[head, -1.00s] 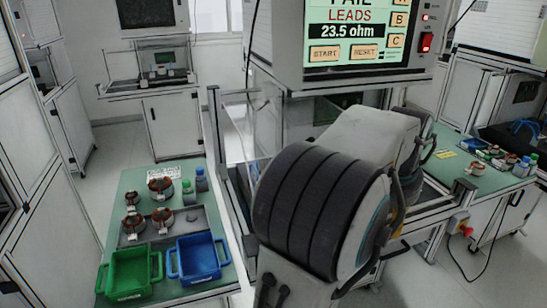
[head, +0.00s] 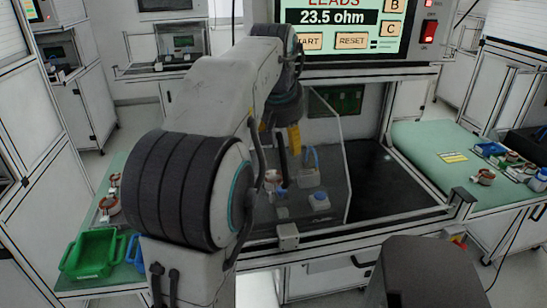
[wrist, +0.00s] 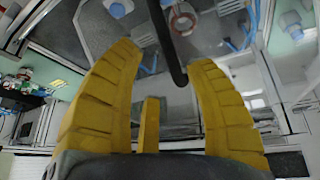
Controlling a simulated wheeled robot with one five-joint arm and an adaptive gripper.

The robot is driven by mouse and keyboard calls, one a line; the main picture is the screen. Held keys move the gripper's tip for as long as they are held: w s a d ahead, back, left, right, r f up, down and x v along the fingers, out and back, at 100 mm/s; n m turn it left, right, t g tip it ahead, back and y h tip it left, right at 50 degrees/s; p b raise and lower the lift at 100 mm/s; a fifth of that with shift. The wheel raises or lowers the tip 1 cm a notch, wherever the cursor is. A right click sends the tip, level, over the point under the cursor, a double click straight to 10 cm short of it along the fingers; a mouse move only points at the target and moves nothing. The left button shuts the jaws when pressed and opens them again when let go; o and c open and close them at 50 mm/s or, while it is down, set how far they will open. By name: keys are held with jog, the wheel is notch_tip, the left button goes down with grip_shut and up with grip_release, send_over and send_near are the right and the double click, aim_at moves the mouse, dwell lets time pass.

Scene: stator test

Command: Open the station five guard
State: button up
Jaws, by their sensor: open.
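The test station (head: 420,75) has a screen reading 23.5 ohm above its bay. A clear guard panel (head: 332,150) stands at the bay's left part. Its right edge slants, and my arm hides its left side. No station number is readable. My gripper (head: 284,138) has yellow fingers and is in front of the panel, partly hidden by my arm. In the wrist view my gripper (wrist: 165,58) is open, and a dark bar (wrist: 166,40), perhaps the guard's handle, reaches between its fingers. I cannot tell whether they touch it.
A copper-wound stator (head: 273,179) and a blue-capped part (head: 319,201) sit in the bay behind the panel. A green bench (head: 430,150) with small parts is at right. A green bin (head: 91,254) stands on the left bench. The bay's right floor looks clear.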

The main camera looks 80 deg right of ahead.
aim_at(285, 158)
jog(key=shift+w+a+f, duration=0.1)
jog(key=shift+w+a, duration=0.05)
jog(key=shift+a, duration=0.1)
jog(key=shift+n+y, duration=0.3)
jog(key=shift+n, duration=0.3)
jog(key=shift+a+f+b+x, duration=0.15)
jog(key=shift+b+x, duration=0.1)
jog(key=shift+x, duration=0.95)
jog(key=shift+a+b+x, duration=0.15)
jog(key=shift+b+x, duration=0.05)
jog(key=shift+x, duration=1.05)
jog(key=shift+a+f+b+x, duration=0.15)
jog(key=shift+b+x, duration=0.1)
jog(key=shift+x, duration=0.95)
jog(key=shift+r, duration=0.1)
grip_shut()
